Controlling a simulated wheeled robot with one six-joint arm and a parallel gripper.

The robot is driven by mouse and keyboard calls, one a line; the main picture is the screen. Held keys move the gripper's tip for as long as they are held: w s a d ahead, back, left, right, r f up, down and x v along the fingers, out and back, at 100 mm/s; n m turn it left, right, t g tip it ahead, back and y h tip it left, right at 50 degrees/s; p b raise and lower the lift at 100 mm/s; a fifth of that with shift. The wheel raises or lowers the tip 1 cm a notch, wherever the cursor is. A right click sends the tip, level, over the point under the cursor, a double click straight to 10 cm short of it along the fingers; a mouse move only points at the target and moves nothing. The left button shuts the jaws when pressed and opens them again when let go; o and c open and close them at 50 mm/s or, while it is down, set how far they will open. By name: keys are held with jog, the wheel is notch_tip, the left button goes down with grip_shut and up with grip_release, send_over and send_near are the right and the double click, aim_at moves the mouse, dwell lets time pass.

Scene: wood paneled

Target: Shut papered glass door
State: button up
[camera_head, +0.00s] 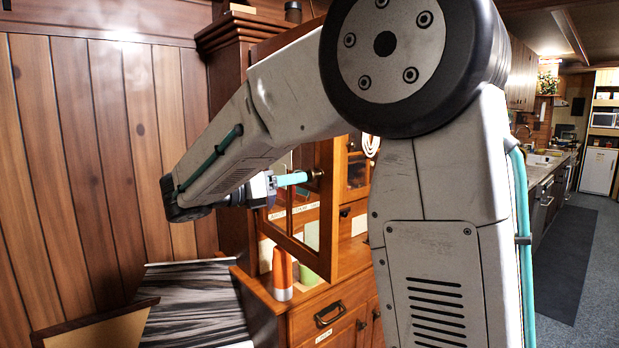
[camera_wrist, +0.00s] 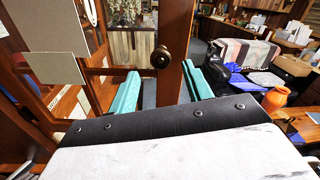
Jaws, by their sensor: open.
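The papered glass door (camera_head: 328,210) is a wood-framed pane on the wooden cabinet, standing open and swung out from the cabinet front. Pale paper sheets (camera_wrist: 55,68) show on its glass at the left of the wrist view. Its round dark knob (camera_wrist: 160,58) sits on the door's wooden stile. My gripper (camera_wrist: 160,72) is open, with one teal finger on each side of the stile, just below the knob in the picture. In the head view my gripper (camera_head: 304,178) is at the door's knob side. Whether the fingers touch the wood I cannot tell. My arm hides part of the door.
An orange bottle (camera_head: 282,274) and a green cup (camera_head: 307,275) stand on the cabinet's counter below the door. A dark striped surface (camera_head: 195,310) lies to the left, by the panelled wall (camera_head: 75,150). Open floor (camera_head: 560,260) runs along the kitchen counter at right.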

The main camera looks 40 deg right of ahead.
aim_at(309, 176)
jog(key=d, duration=0.6)
jog(key=shift+s, duration=0.2)
grip_shut()
